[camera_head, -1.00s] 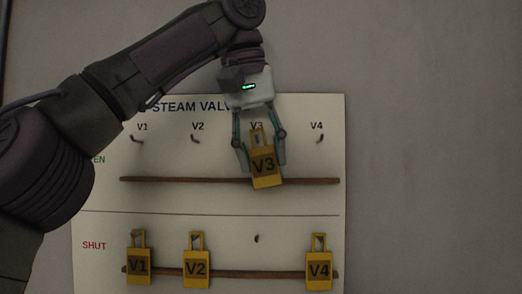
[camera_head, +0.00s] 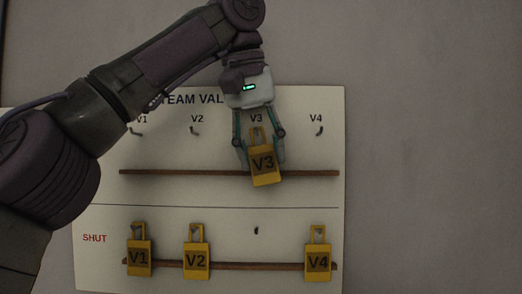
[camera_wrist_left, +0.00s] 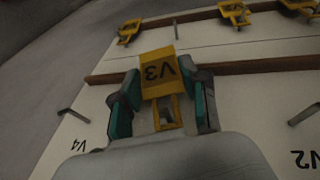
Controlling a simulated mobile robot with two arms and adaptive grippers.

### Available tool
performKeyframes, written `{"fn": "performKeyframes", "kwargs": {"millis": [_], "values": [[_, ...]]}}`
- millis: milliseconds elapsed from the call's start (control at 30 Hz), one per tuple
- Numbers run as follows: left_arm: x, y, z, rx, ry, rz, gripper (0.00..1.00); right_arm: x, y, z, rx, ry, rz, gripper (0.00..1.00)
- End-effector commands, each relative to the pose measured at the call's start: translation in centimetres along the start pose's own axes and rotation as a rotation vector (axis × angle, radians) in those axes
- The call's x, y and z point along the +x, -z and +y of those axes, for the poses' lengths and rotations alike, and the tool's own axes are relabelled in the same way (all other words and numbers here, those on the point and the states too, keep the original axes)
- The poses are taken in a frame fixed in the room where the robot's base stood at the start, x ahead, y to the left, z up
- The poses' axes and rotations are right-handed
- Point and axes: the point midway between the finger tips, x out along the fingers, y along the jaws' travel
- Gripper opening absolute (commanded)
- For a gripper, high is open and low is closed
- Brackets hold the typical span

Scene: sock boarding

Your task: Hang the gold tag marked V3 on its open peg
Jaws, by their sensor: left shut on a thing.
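In the left wrist view, the tag (camera_wrist_left: 158,73) shows upside down between the fingers. The upper V3 peg is hidden behind the gripper and tag, so I cannot tell whether the loop touches it. My right gripper is not in view.
The V1 (camera_head: 139,260), V2 (camera_head: 196,262) and V4 (camera_head: 318,263) tags hang in the SHUT row. The SHUT V3 peg (camera_head: 256,230) is bare. Upper pegs V1 (camera_head: 136,132), V2 (camera_head: 194,131) and V4 (camera_head: 320,132) are bare beside the gripper.

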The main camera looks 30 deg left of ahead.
Motion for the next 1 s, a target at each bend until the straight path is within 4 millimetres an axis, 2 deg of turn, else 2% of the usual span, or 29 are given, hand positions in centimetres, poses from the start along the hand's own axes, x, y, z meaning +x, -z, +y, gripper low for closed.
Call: {"fn": "performKeyframes", "kwargs": {"millis": [33, 200, 567, 767, 1000], "values": [[0.0, 0.0, 0.0, 0.0, 0.0, 0.0, 0.46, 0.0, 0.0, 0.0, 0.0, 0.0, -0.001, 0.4], [0.0, 0.0, 0.0, 0.0, 0.0, 0.0, 0.74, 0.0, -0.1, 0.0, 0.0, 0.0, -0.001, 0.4], [-0.1, 0.0, 0.0, 0.0, 0.0, 0.001, 0.74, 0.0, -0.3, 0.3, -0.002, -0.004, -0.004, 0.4], [-1.3, 0.0, 0.1, -0.001, 0.0, 0.003, 0.74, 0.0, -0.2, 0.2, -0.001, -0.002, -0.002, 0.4], [-2.5, -2.8, -2.5, 0.002, -0.003, 0.003, 0.74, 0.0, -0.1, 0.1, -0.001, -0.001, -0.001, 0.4]]}}
